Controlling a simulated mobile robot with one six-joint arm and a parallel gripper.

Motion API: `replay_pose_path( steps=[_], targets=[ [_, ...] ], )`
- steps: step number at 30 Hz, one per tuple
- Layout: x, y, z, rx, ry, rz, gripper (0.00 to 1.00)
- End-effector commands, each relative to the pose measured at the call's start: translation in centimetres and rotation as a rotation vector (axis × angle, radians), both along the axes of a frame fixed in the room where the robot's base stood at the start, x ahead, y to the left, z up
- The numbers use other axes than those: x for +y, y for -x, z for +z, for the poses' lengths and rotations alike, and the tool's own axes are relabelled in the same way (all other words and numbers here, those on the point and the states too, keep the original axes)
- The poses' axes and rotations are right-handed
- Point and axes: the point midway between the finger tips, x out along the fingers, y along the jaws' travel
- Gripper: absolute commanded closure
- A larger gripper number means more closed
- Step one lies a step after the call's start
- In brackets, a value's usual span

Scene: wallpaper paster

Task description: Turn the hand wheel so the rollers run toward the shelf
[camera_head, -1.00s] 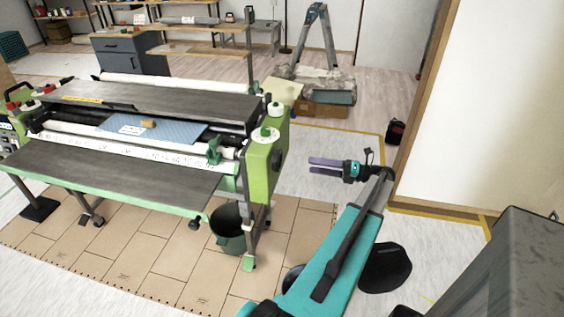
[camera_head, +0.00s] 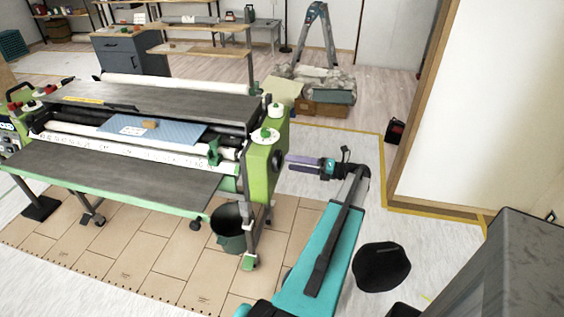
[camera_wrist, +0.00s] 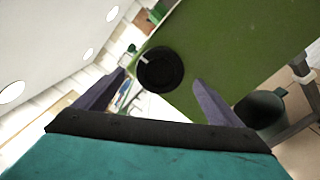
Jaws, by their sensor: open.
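The hand wheel (camera_wrist: 160,70) is a black round knob with a pale mark, on the green side panel (camera_wrist: 218,50) of the pasting machine. In the head view that panel (camera_head: 259,175) is the machine's right end, and the wheel (camera_head: 278,160) shows as a dark shape on it. My gripper (camera_head: 288,162) is open and empty, its fingers pointing left at the wheel. In the wrist view the wheel lies between and beyond the fingertips (camera_wrist: 160,78); contact cannot be told. The white rollers (camera_head: 75,142) run along the machine. The wooden shelf (camera_head: 205,53) stands behind it.
A blue patterned sheet (camera_head: 185,131) with a small brown block lies on top. A stepladder (camera_head: 320,38) and boxes stand at the back.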

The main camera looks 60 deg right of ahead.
Motion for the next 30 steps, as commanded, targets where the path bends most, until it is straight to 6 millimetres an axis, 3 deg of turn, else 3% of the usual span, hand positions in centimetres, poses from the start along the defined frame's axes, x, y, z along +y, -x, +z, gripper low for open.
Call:
replay_pose_path(
  steps=[9, 23, 24, 30],
  targets=[
    [1.2, -3.8, 0.1, 0.0, -0.001, 0.001, 0.11],
    [1.5, -4.8, 0.0, -0.001, 0.0, -0.001, 0.11],
    [1.5, -4.8, 0.0, -0.001, 0.0, -0.001, 0.12],
    [1.5, -4.7, 0.0, -0.001, 0.0, -0.001, 0.46]
  ],
)
